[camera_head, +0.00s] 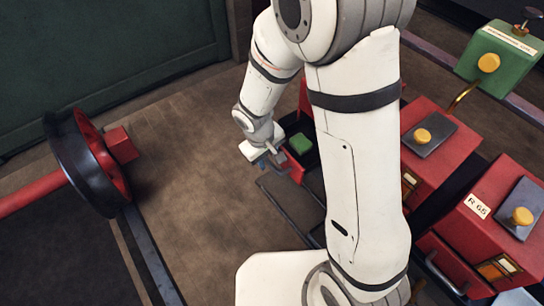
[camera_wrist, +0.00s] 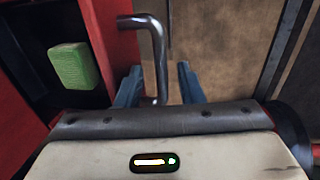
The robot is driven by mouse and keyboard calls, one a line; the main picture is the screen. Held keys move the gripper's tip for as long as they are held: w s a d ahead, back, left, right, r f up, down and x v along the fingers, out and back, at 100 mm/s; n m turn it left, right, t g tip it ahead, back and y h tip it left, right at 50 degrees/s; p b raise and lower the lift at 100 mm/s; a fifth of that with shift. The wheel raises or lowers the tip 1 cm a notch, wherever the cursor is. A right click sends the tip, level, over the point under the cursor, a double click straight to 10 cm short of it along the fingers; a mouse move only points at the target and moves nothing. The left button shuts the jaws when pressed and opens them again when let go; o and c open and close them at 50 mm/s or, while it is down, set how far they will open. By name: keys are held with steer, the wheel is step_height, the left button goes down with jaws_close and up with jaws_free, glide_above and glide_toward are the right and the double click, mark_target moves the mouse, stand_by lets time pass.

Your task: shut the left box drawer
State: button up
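The drawer (camera_head: 296,172) stands pulled out, mostly behind my arm in the head view. It is red, with a dark inside and a green block (camera_head: 300,143) in it. In the wrist view the red drawer front (camera_wrist: 112,35) is at the left, with the green block (camera_wrist: 74,67) beyond it. A metal bar handle (camera_wrist: 160,55) sticks out from the front. My gripper (camera_wrist: 160,85) has its two blue fingers apart, one on each side of the handle, with gaps showing. My gripper (camera_head: 265,162) is small in the head view. My arm hides most of the drawer's box.
Two more red boxes with yellow knobs, a middle one (camera_head: 450,140) and one labelled R 65 (camera_head: 500,215), stand at the right. A green oil box (camera_head: 505,60) is behind them. A wheel (camera_head: 85,160) on a red axle is at the left. Brown floor (camera_head: 195,180) lies clear between.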

jaws_close()
stand_by(0.4)
